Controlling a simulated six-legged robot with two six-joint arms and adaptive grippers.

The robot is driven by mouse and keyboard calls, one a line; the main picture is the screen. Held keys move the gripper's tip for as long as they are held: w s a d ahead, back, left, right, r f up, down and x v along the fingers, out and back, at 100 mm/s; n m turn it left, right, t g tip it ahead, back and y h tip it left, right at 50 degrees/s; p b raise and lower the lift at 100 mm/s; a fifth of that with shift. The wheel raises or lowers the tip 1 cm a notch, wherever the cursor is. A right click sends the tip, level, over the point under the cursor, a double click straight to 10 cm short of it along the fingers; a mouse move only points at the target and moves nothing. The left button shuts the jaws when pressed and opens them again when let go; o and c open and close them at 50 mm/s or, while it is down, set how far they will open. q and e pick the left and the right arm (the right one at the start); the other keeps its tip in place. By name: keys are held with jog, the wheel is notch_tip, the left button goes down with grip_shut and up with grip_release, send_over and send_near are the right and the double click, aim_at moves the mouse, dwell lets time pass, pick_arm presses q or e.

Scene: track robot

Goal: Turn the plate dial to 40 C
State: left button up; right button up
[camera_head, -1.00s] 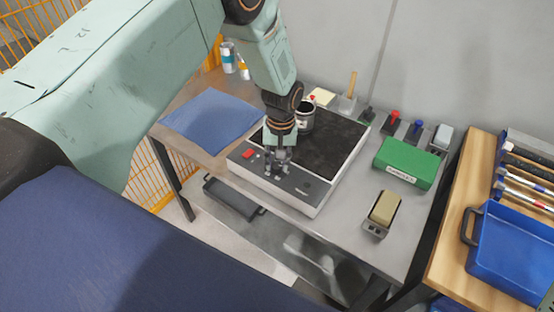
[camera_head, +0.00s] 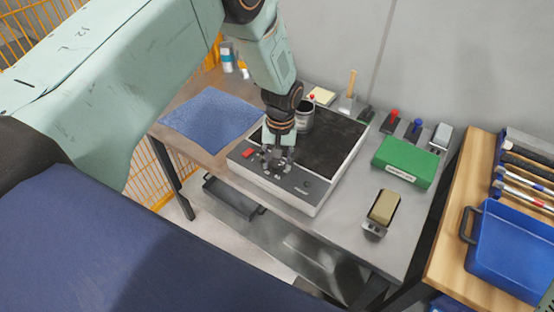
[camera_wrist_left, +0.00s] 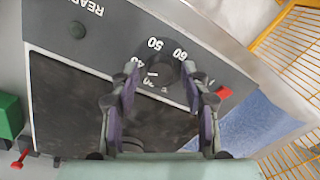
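The hot plate (camera_head: 322,150) is a white-sided unit with a dark top and a grey front panel on the bench. Its dark round dial (camera_wrist_left: 160,72) shows in the left wrist view, with 50 and 60 printed around it and other numbers partly covered by the fingers. A pale mark shows on the dial; I cannot tell its exact reading. My left gripper (camera_head: 278,164) is over the panel at the dial. In the left wrist view its two fingers (camera_wrist_left: 160,85) stand apart on either side of the dial, with gaps visible. My right gripper is not in view.
A dark pot (camera_head: 303,117) stands on the plate's far left. A red button (camera_head: 248,154) is on the panel beside the dial. A blue mat (camera_head: 210,118) lies to the left, and a green box (camera_head: 405,163) and a tan block (camera_head: 384,207) to the right.

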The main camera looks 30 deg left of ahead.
aim_at(279, 164)
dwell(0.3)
pick_arm(q)
jog(key=r, duration=1.2)
jog(key=shift+w+d, duration=0.15)
jog(key=shift+d, duration=0.15)
